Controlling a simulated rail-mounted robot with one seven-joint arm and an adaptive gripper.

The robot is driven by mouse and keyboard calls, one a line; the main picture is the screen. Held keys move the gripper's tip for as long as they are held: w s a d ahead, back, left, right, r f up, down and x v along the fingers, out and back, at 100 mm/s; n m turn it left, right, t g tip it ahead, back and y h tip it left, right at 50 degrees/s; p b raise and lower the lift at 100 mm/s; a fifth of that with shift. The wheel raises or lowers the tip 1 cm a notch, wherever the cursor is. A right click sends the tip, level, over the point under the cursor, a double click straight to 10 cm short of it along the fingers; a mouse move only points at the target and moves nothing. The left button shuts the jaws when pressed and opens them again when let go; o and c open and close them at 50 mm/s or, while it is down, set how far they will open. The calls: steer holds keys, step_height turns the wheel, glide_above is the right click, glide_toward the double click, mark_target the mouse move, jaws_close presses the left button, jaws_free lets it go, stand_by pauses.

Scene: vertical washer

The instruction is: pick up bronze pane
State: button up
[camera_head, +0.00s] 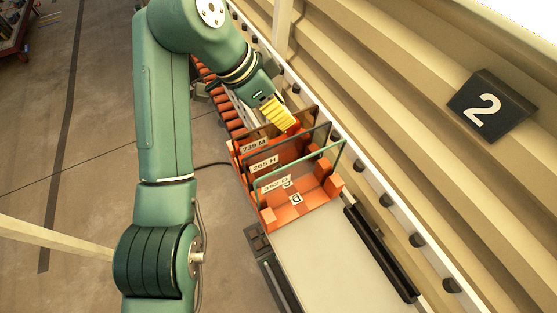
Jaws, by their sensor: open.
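Three upright panes stand one behind another in an orange slotted rack (308,208). The rearmost, with a brownish tint, looks like the bronze pane (264,133); a tag reading 739 M is by it. The middle pane (318,134) has a dark grey edge and a tag reading 265 H.
A pale flat conveyor bed (325,256) lies in front of the rack, with a black bar (380,253) along its right side. A row of orange rollers (232,122) runs behind the rack. A corrugated wall with a black "2" sign (491,105) stands close on the right.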

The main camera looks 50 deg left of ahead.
steer(key=s+a+r+n+y, duration=0.1)
steer(key=s+a, duration=0.2)
steer(key=a, duration=0.2)
steer(key=w+a+p+x, duration=0.1)
steer(key=a+x, duration=0.1)
steer(key=x, duration=1.3)
steer(key=shift+w+d+f+t, duration=0.2)
steer(key=shift+d+f+t, duration=0.1)
steer(key=shift+f, duration=0.25)
jaws_close()
steer(key=shift+r, duration=0.15)
